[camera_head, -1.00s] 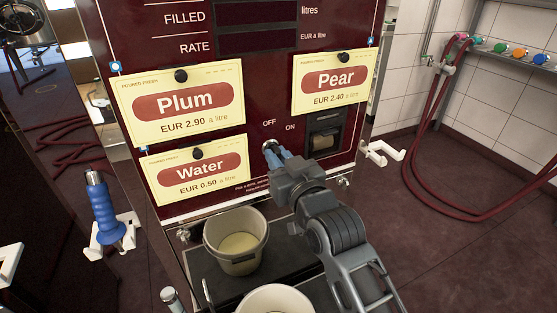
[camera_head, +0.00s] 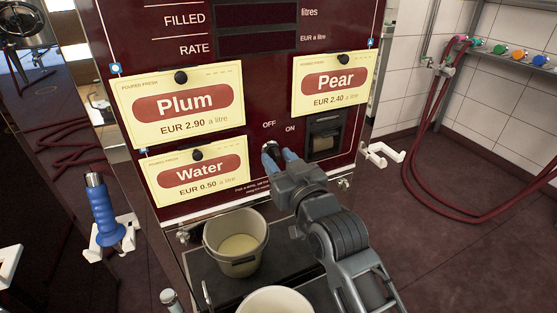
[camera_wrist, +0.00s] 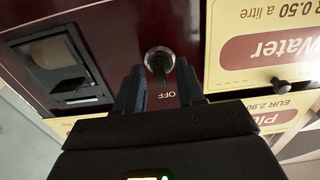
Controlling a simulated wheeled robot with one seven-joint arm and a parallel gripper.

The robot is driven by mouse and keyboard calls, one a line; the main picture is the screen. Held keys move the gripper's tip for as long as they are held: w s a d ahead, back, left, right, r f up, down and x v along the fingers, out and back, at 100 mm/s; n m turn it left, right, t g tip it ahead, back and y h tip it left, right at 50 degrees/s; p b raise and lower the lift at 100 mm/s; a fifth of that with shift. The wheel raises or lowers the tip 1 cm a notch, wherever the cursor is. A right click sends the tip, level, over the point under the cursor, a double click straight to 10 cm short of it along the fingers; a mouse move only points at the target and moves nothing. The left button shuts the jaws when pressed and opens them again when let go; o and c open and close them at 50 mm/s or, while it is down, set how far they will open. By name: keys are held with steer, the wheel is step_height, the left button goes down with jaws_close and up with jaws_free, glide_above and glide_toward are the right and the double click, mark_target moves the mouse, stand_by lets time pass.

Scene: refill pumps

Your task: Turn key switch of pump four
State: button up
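The key switch (camera_head: 269,148) sits on the dark red pump front, beside the OFF and ON labels. The wrist view shows it upside down as a chrome ring (camera_wrist: 159,55) with a dark key part pointing toward OFF. My gripper (camera_head: 280,159) is in front of it with its blue fingers apart. In the wrist view my gripper (camera_wrist: 158,85) has one finger on each side of the key part, with a gap on both sides, so it holds nothing. No pump number can be read.
Price cards for Plum (camera_head: 183,105), Water (camera_head: 199,178) and Pear (camera_head: 332,84) hang close around the switch. A dark recessed box (camera_head: 325,135) is to its right. Buckets (camera_head: 236,242) stand below. A blue-handled nozzle (camera_head: 104,212) hangs at left, a red hose (camera_head: 419,170) at right.

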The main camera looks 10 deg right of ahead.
steer(key=v, duration=0.7)
steer(key=shift+s+b, duration=0.15)
steer(key=shift+b, duration=0.15)
steer(key=shift+f, duration=0.1)
steer(key=s+d+f+m+g+h+p, duration=0.15)
steer(key=s+f, duration=0.25)
steer(key=s, duration=0.6)
steer(key=s+d+f+m+t+h, duration=0.1)
steer(key=s+d+f+m+h, duration=0.15)
steer(key=s, duration=0.75)
steer(key=s+d+r+g+p, duration=0.1)
steer(key=s+d+r, duration=0.1)
steer(key=s, duration=0.9)
steer(key=s+d+r+n+g+p, duration=0.1)
steer(key=s+d+r, duration=0.2)
steer(key=s, duration=0.8)
steer(key=shift+s+d, duration=0.2)
steer(key=shift+d, duration=0.3)
steer(key=shift+r, duration=0.15)
